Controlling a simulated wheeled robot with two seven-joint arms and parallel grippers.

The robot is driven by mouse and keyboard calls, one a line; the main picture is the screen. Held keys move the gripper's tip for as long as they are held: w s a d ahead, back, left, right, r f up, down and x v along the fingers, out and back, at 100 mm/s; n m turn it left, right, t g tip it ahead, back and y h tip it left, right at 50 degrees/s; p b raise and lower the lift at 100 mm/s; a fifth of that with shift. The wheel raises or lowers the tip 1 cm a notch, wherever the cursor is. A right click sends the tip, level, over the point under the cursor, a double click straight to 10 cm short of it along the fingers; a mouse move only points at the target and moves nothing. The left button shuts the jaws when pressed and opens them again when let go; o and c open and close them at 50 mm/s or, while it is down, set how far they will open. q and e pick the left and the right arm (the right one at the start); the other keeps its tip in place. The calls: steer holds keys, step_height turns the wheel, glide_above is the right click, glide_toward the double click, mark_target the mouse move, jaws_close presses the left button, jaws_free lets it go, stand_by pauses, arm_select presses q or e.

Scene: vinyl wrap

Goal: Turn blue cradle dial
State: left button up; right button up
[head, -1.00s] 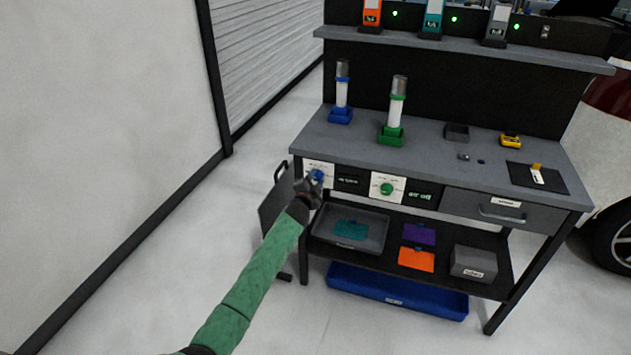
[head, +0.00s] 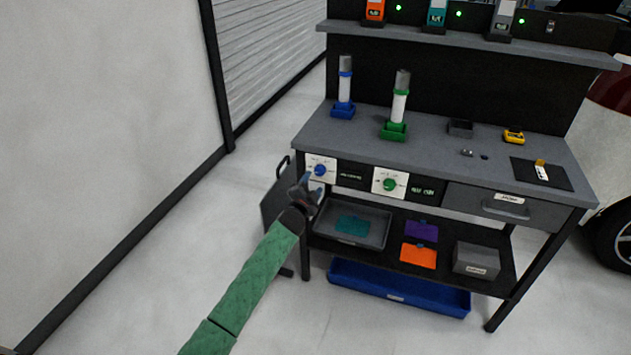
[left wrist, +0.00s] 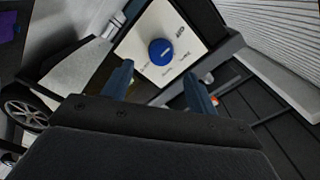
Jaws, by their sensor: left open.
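The blue dial (head: 320,170) sits on a white panel (head: 313,162) at the left end of the bench front. In the left wrist view the blue dial (left wrist: 161,51) lies ahead of and between the fingers, apart from them. My left gripper (head: 306,182) is open and empty, just below and in front of the dial; it also shows in the left wrist view (left wrist: 158,85). My right gripper is not in view.
A green dial (head: 390,184) is on a second white panel to the right. A green cradle (head: 393,131) with a tube stands on the bench. A drawer (head: 500,204) is at the right. A grey tray (head: 370,237) is on the shelf below. The floor at left is clear.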

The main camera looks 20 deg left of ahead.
arm_select(q)
steer(key=shift+s, duration=1)
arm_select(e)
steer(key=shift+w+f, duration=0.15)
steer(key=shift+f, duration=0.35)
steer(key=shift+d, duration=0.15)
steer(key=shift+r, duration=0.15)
